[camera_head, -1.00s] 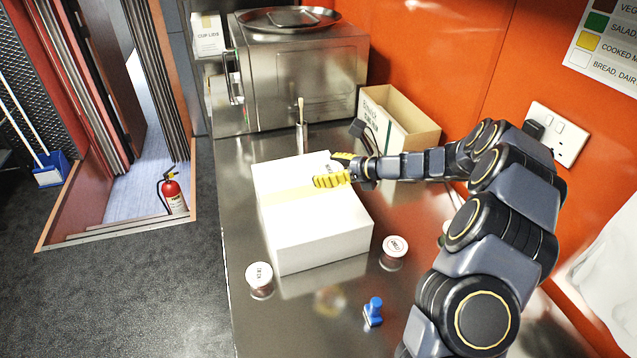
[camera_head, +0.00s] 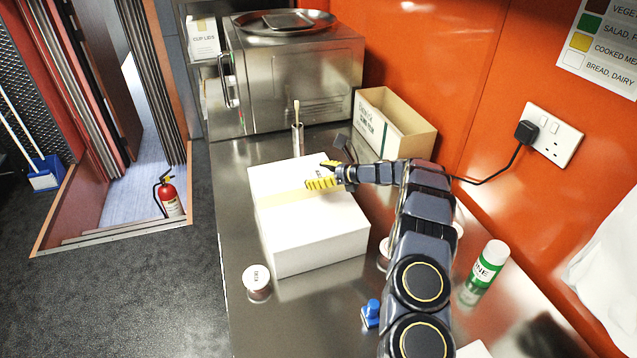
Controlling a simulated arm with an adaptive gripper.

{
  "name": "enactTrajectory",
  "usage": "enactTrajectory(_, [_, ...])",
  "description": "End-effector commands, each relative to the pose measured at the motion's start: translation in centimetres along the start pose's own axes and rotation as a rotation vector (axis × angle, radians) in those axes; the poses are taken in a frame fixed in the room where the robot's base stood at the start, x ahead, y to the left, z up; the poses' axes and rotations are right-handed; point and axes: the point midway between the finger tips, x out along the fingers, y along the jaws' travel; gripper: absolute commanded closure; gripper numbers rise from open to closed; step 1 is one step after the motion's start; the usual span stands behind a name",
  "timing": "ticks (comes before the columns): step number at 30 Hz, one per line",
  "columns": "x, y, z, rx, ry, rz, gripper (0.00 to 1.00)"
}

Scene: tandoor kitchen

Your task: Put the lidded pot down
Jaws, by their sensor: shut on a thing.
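My gripper (camera_head: 325,175), with yellow fingers, is shut over the top right part of a white box (camera_head: 300,215). Between the fingers is a small pale patch with dark marks, which looks like the white lid of the lidded pot (camera_head: 320,174); it is hard to tell from the white box behind it. I cannot tell whether the pot touches the box. A similar small pot with a white lid (camera_head: 257,277) stands on the counter left of the box. Another one (camera_head: 384,247) stands right of the box, mostly hidden by my arm.
The steel counter (camera_head: 235,215) is bare along its left edge. A blue-handled object (camera_head: 371,313) and a green-and-white can (camera_head: 489,264) stand near my arm. An open carton (camera_head: 400,125), a slim container with a stick (camera_head: 297,138) and a steel appliance (camera_head: 295,80) stand behind.

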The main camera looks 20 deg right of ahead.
Motion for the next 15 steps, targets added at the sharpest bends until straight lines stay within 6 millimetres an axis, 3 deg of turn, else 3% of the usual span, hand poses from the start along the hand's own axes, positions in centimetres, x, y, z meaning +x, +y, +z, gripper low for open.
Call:
enactTrajectory(4, [0.8,0.1,-2.3,0.003,0.003,0.001,0.66])
enactTrajectory(15, [1.0,0.1,-2.6,-0.001,0.001,0.001,0.66])
